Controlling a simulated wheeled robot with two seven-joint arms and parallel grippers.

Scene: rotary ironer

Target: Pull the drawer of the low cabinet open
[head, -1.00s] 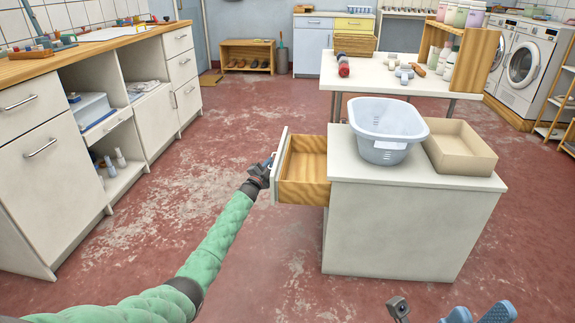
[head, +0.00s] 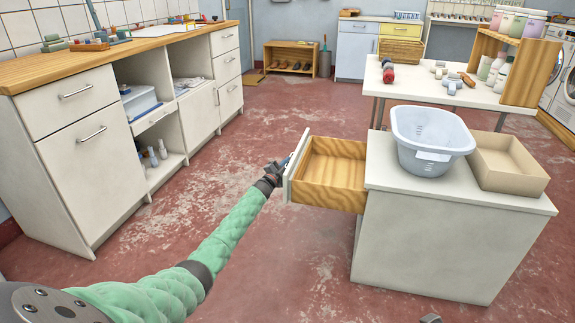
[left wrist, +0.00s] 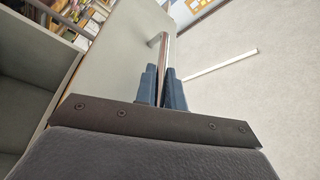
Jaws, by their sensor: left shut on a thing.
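The low cabinet (head: 445,245) stands at the right of the head view. Its wooden drawer (head: 332,172) sticks out to the left, open and empty as far as I can see inside. My left gripper (head: 285,168) is at the drawer's white front panel (head: 298,168). In the left wrist view the blue fingers (left wrist: 163,90) are shut on the metal bar handle (left wrist: 164,55) of the drawer front. In the head view the handle is mostly hidden by the gripper.
A pale blue basin (head: 430,140) and a beige open box (head: 508,162) stand on the cabinet top. A white table (head: 440,92) with bottles is behind. A white counter (head: 95,135) runs along the left. Red floor between counter and cabinet is clear.

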